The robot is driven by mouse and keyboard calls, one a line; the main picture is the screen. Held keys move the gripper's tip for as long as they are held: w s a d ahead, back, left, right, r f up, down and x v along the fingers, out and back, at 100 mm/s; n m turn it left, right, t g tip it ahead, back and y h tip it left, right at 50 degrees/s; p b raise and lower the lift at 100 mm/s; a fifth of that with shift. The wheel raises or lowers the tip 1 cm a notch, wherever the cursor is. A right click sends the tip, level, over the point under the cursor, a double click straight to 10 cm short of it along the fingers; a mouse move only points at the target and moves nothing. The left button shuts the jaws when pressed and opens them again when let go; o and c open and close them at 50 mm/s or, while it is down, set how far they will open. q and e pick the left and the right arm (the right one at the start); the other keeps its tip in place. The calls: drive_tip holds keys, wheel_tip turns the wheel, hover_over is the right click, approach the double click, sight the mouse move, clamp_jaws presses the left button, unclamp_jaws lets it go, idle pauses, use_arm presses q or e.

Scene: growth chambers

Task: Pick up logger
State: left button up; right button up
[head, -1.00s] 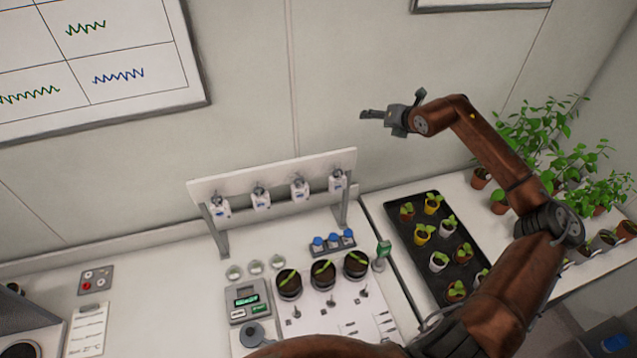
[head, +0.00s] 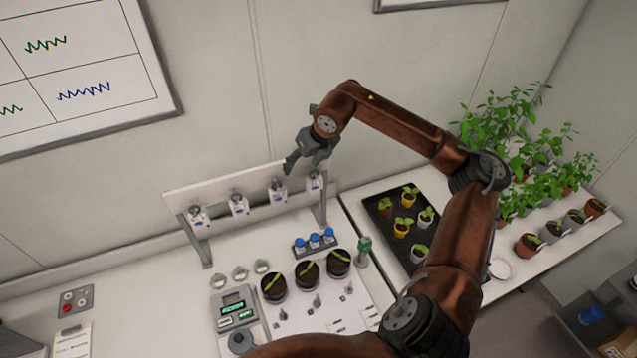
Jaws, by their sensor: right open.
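Several small white box-shaped devices that look like loggers hang in a row on the white rack (head: 250,187). The rightmost logger (head: 314,183) hangs near the rack's right end, and another logger (head: 277,191) hangs to its left. My right gripper (head: 303,167) is open and empty, its fingers pointing down just above the rack's right part, close to the rightmost logger in the picture. I cannot tell whether it touches anything. My left gripper is not in view.
Potted seedlings (head: 307,273), blue-capped vials (head: 315,241), glass dishes (head: 240,273) and a green-topped object (head: 364,250) stand below the rack. A meter (head: 233,305) stands left of the seedlings. A black plant tray (head: 380,215) lies on the right bench.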

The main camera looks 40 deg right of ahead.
drive_tip(key=m+g+h, duration=0.1)
drive_tip(key=h, duration=0.1)
hover_over(314, 178)
drive_tip(key=s, duration=0.2)
drive_tip(key=f, duration=0.2)
drive_tip(key=shift+w+a+f, duration=0.1)
drive_tip(key=shift+a+f, duration=0.1)
drive_tip(key=shift+f, duration=0.1)
drive_tip(key=p+x, duration=0.1)
drive_tip(key=x, duration=0.1)
drive_tip(key=shift+d+f, duration=0.1)
drive_tip(key=shift+f, duration=0.25)
drive_tip(key=p+x, duration=0.3)
drive_tip(key=x, duration=0.1)
drive_tip(key=shift+s+a+f, duration=0.1)
drive_tip(key=shift+s+a, duration=0.15)
drive_tip(key=shift+w+d+f, duration=0.1)
drive_tip(key=shift+w+f, duration=0.1)
drive_tip(key=shift+f, duration=0.4)
drive_tip(key=shift+r, duration=0.1)
drive_tip(key=c, duration=1.3)
